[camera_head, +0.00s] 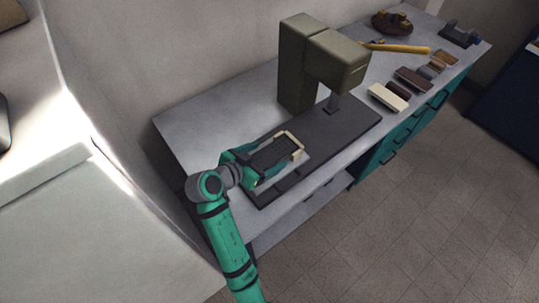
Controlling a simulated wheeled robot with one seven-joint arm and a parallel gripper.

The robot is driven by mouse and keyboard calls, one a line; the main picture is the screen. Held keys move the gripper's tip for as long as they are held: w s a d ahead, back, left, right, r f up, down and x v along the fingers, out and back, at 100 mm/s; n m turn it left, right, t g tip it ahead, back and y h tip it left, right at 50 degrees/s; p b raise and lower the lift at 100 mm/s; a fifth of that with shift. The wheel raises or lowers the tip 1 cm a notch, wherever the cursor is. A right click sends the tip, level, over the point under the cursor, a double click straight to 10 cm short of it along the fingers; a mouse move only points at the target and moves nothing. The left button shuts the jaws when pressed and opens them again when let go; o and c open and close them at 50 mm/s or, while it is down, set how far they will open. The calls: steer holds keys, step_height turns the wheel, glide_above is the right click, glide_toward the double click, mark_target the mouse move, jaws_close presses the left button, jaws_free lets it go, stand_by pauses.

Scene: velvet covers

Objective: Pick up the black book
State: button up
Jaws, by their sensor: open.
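A dark, flat, textured rectangle (269,152), which looks like the black book, lies over the dark base plate of the machine on the workbench. My gripper (275,157) is at the same spot, with its teal and cream fingers to either side of this dark shape. The gripper is open. At this size I cannot tell whether any finger touches the book, or how high the gripper is above the plate. The gripper's fingers partly hide the book's edges.
An olive machine (297,75) with an overhanging head stands just behind and right of my gripper. Several cream and brown blocks (388,97), a yellow-handled tool (400,48) and a brown object (391,22) lie farther right. The bench's left end (185,128) is bare.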

steer(key=shift+c, duration=0.4)
steer(key=c, duration=1.2)
